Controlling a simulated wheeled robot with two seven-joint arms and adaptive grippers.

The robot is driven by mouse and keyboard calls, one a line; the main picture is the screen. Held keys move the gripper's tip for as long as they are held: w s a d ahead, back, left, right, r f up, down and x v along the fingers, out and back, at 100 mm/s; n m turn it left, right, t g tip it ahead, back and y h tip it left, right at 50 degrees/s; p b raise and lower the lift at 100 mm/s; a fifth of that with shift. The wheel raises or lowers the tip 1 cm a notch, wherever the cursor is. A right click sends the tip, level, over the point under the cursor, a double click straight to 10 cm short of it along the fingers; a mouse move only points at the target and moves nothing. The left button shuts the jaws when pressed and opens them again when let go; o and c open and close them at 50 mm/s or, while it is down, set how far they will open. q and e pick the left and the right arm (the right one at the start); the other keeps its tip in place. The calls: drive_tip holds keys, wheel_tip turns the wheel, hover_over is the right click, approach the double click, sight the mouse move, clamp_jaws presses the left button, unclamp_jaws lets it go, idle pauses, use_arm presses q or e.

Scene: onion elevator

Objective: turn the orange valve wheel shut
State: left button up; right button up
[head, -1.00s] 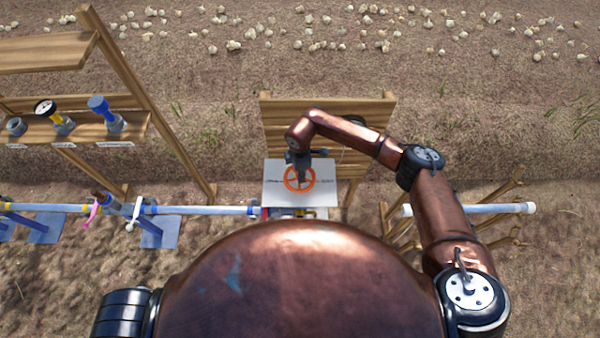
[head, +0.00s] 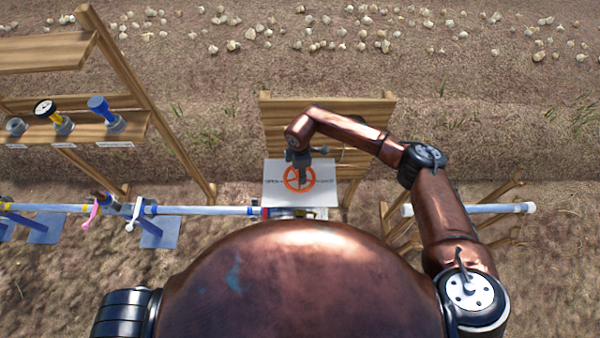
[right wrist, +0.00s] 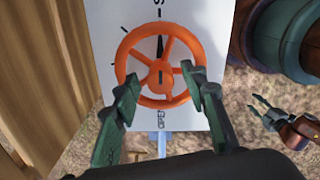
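The orange valve wheel (head: 299,179) is mounted on a white panel (head: 325,193) with printed marks, in the middle of the head view. In the right wrist view the wheel (right wrist: 160,62) has several spokes and a black pointer at its centre, and the panel (right wrist: 105,20) carries tick marks and lettering. My right gripper (head: 299,172) is over the wheel. In the right wrist view its two fingers (right wrist: 165,85) are spread on either side of the wheel's lower rim, and whether they touch it is unclear. My left gripper (right wrist: 275,110) appears open and empty at the right wrist view's right edge.
A wooden board (head: 275,125) stands behind the panel. A wooden shelf (head: 85,132) at left holds a gauge (head: 47,109) and a blue fitting (head: 100,106). A pale pipe (head: 200,210) runs left from the panel. A wooden rack (head: 395,222) stands at right.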

wheel_tip(320, 180, up, 11)
idle(0.3)
drive_tip(key=shift+f, duration=0.1)
idle(0.4)
